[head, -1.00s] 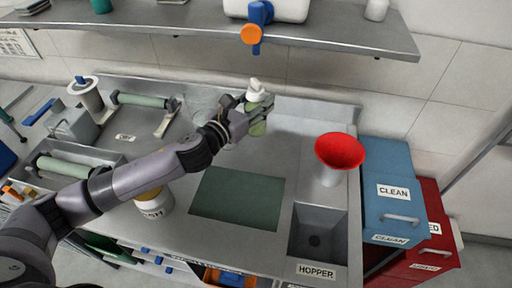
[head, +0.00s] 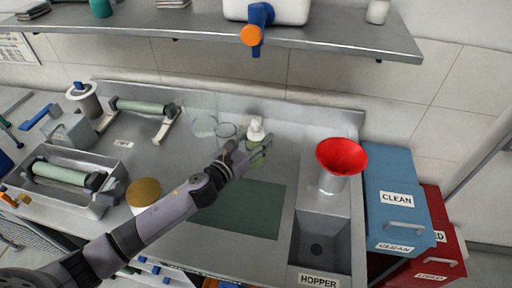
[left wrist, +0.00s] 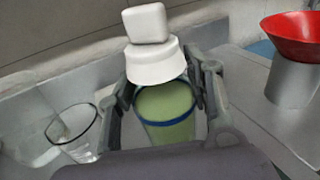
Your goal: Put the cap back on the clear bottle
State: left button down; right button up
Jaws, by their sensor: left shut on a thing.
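A bottle with a green body and a bulky white top (head: 256,129) is at the middle of the counter. My right gripper is out of view.
A red funnel (head: 341,156) on a grey cylinder stands to the right, behind the hopper sink (head: 318,240). A green mat (head: 250,210) lies bare in front of the bottle. A brown-lidded jar (head: 143,193) and rollers (head: 62,173) are left. A shelf (head: 200,24) overhangs the back.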

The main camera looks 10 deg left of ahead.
pick_arm(q)
jog(key=shift+f+b, duration=0.3)
jog(key=shift+f, duration=1.3)
jog(key=shift+f, duration=0.1)
jog(key=c, duration=1.3)
grip_release()
jog(key=shift+f, duration=0.2)
jog(key=o, duration=0.5)
jog(key=shift+r, duration=0.1)
